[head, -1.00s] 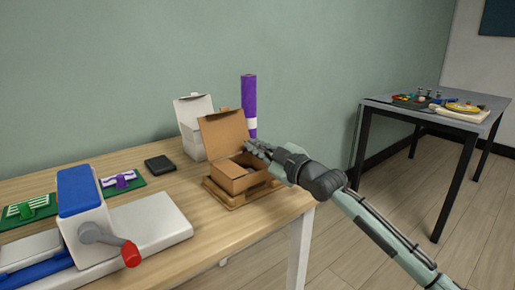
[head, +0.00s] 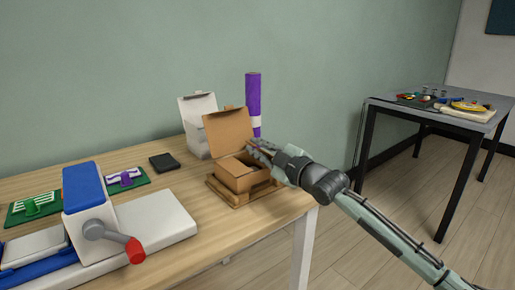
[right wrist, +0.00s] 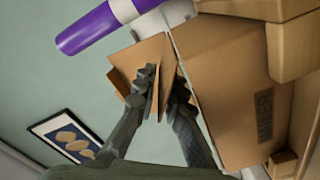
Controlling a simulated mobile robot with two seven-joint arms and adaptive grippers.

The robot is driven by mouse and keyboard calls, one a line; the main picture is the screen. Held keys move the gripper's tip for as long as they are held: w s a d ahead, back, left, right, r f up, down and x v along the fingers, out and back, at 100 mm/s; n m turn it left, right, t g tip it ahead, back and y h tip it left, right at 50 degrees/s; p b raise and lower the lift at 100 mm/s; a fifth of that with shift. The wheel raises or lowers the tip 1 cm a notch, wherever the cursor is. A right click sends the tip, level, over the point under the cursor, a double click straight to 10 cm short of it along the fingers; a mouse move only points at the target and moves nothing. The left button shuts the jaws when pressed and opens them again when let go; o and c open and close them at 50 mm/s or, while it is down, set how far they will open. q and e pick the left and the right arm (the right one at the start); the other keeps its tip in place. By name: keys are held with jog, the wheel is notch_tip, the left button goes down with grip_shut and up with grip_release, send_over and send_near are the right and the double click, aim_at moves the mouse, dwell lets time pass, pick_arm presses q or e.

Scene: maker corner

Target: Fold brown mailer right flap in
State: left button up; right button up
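The brown mailer (head: 239,181) stands on the wooden table with its lid (head: 229,130) raised at the back. Its printed side wall fills the right part of the right wrist view (right wrist: 232,85). My right gripper (head: 257,152) is at the box's upper right edge. In the right wrist view its fingers (right wrist: 165,88) come close together with the brown right flap (right wrist: 155,50) between them. The flap stands out from the box wall. The fingers partly hide the flap, and my gripper hides the box's right rim in the head view. My left gripper is not in view.
A white open box (head: 197,145) and a purple roll (head: 253,95) stand behind the mailer. The mailer rests on a wooden base (head: 238,202). A blue-and-white machine with a red-ended crank (head: 135,250) stands at front left. A black item (head: 164,162) lies left of the mailer.

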jog(key=shift+o, duration=0.8)
jog(key=shift+s+d, duration=0.1)
jog(key=shift+s, duration=0.05)
jog(key=v, duration=1.1)
jog(key=shift+s+d, duration=0.2)
jog(key=shift+s, duration=0.05)
